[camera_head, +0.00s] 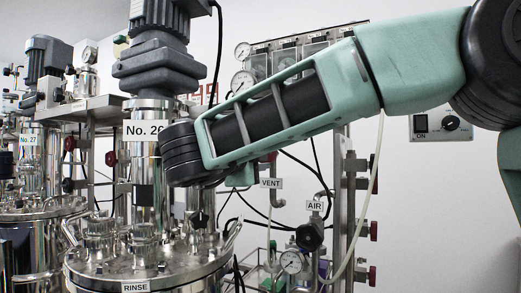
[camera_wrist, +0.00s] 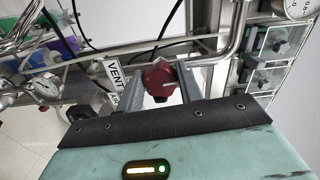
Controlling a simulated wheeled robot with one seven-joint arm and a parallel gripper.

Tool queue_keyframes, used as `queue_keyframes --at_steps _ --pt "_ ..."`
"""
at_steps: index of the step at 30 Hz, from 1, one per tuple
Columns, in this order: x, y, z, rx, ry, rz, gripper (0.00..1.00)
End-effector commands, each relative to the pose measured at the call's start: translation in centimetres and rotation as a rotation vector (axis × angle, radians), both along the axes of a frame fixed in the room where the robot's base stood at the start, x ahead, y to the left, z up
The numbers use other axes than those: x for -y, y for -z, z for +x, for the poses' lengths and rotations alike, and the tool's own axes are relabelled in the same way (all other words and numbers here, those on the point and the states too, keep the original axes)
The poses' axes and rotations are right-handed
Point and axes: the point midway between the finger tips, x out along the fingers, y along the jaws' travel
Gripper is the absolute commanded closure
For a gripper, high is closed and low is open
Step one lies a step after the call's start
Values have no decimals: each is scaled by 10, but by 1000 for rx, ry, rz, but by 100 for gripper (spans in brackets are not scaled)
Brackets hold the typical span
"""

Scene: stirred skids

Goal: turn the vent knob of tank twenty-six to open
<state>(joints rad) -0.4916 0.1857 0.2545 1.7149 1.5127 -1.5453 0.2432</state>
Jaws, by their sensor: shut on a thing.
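The dark red star-shaped vent knob (camera_wrist: 160,74) sits between the two grey fingers of my gripper (camera_wrist: 159,88) in the wrist view. The fingers are shut on it, one on each side. A white VENT label (camera_wrist: 116,76) is just left of the knob, and shows in the head view too (camera_head: 271,183). In the head view, my arm hides the knob and most of my gripper. Tank twenty-six (camera_head: 150,262) stands below and left of my arm, its "No. 26" label (camera_head: 142,130) partly covered. I cannot tell which position the knob is in.
An AIR label (camera_head: 314,206), a black knob (camera_head: 309,237) and a gauge (camera_head: 292,262) are below right of VENT. Several red knobs line the upright rail at right. A RINSE label (camera_head: 135,287) is on the tank. Cables and a pale hose hang close to my arm.

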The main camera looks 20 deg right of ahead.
Motion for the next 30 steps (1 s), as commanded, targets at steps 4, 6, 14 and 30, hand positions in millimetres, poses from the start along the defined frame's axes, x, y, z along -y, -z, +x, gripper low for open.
queue_keyframes --at_steps 4,6,14,30 --pt "-1 -1 0 -77 -2 -78 87" --pt "-1 -1 0 -108 -2 -109 87" --pt "-1 1 0 -185 -3 -184 87" --pt "-1 2 0 -211 -4 -210 87"
